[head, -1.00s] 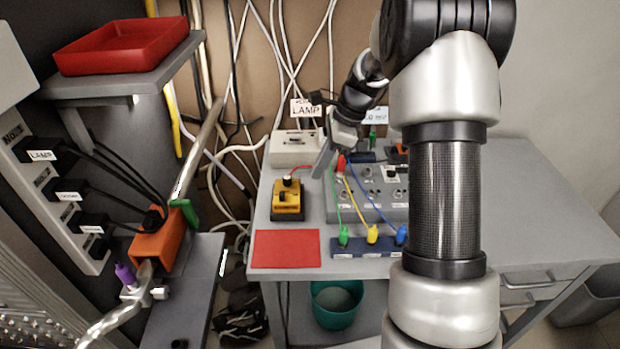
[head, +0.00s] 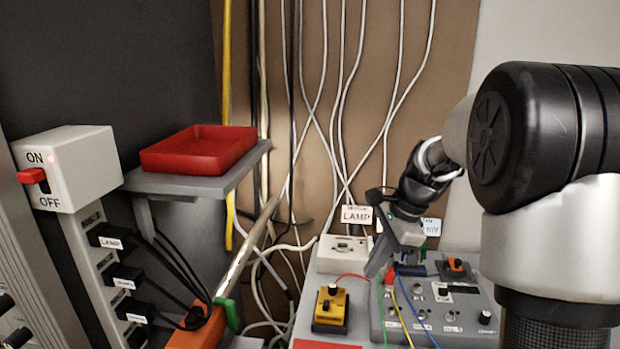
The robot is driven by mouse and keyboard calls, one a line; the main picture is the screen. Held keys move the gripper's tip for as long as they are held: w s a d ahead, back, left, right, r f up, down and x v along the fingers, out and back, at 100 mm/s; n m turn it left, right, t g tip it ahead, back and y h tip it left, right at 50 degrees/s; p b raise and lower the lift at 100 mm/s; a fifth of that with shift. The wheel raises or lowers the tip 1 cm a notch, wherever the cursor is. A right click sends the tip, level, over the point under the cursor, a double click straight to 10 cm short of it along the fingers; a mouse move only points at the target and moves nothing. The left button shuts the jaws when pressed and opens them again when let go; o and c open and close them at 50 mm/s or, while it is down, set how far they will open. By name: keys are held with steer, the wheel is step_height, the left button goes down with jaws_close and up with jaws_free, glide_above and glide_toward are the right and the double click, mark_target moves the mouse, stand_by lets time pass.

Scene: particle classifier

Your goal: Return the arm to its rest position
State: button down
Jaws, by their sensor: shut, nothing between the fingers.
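My arm (head: 545,240) rises on the right in the head view and reaches back over the grey table. My gripper (head: 376,264) points down and to the left above the table, between the white lamp box and the grey panel. Its fingers are shut with nothing held. It appears close to the red plug on the panel, but I cannot tell if it touches anything.
A yellow box (head: 331,308) and a white box (head: 345,256) labelled LAMP stand by the gripper. A grey panel (head: 440,312) with coloured cables lies below it. At left are a red tray (head: 199,150) on a shelf, a switch box (head: 68,168) and a power strip (head: 92,262).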

steer(key=s+a+r+n+t+h, duration=0.15)
steer(key=s+r+n, duration=0.25)
steer(key=s+n, duration=0.6)
steer(key=s+a+r+n+t+h, duration=0.1)
steer(key=s+r+n+t+h, duration=0.35)
steer(key=s, duration=1.05)
step_height(320, 180, up, 14)
steer(key=n+g+y+p, duration=0.1)
steer(key=n+y+p, duration=0.1)
steer(key=p, duration=1.2)
steer(key=shift+w+d+r+g+y, duration=0.15)
steer(key=shift+d+g+y, duration=0.15)
steer(key=shift+g, duration=0.1)
